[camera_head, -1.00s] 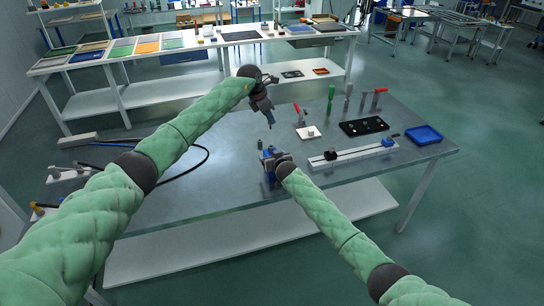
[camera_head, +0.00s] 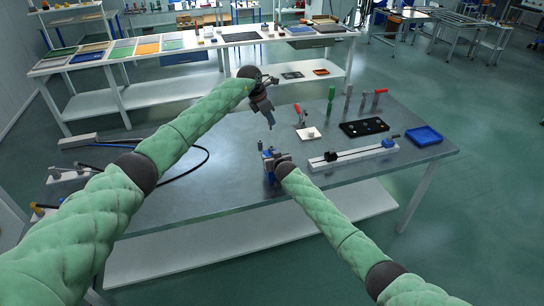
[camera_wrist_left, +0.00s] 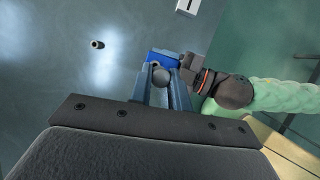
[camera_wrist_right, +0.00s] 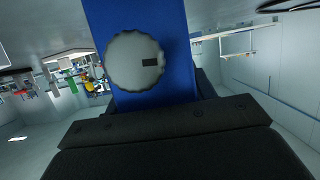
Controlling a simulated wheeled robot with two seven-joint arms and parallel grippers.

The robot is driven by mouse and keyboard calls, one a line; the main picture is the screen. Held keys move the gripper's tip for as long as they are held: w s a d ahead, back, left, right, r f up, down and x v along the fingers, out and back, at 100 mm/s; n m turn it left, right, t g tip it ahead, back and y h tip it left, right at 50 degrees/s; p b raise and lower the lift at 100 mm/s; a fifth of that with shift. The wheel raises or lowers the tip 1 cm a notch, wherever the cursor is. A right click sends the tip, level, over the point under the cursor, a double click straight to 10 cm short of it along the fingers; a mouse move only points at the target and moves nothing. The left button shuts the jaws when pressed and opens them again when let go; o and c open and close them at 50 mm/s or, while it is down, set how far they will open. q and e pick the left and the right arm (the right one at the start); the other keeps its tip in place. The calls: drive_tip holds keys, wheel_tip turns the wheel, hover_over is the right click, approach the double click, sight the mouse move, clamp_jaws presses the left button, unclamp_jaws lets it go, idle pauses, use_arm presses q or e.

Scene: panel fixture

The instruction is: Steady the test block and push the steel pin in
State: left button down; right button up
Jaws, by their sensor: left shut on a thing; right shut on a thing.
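The blue test block (camera_head: 267,163) is near the front middle of the bench, with my right gripper (camera_head: 277,165) shut on it. The right wrist view shows the blue block (camera_wrist_right: 155,18) close up, with a round knurled pale disc on its face. My left gripper (camera_head: 271,122) points down above the block. In the left wrist view a round grey end of the steel pin (camera_wrist_left: 160,77) sits between its narrow fingers, which are shut on it. The blue block (camera_wrist_left: 163,57) lies beyond the fingers there. The pin's tip and any hole are hidden.
A white rail fixture (camera_head: 362,153), a black tray (camera_head: 376,127), a blue tray (camera_head: 424,136) and a red-handled clamp (camera_head: 302,118) stand to the right. A black cable (camera_head: 205,160) lies on the left. The bench top between the cable and block is mostly clear.

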use_arm(q)
drive_tip(key=shift+f, duration=3.85)
drive_tip(key=shift+f, duration=1.9)
drive_tip(key=c, duration=1.2)
unclamp_jaws()
drive_tip(key=shift+c, duration=0.2)
drive_tip(key=shift+r, duration=0.1)
drive_tip(key=v, duration=1.1)
drive_tip(key=shift+r, duration=0.35)
drive_tip(key=shift+s+a, duration=0.1)
use_arm(e)
drive_tip(key=o, duration=1.5)
drive_tip(key=shift+s, duration=0.1)
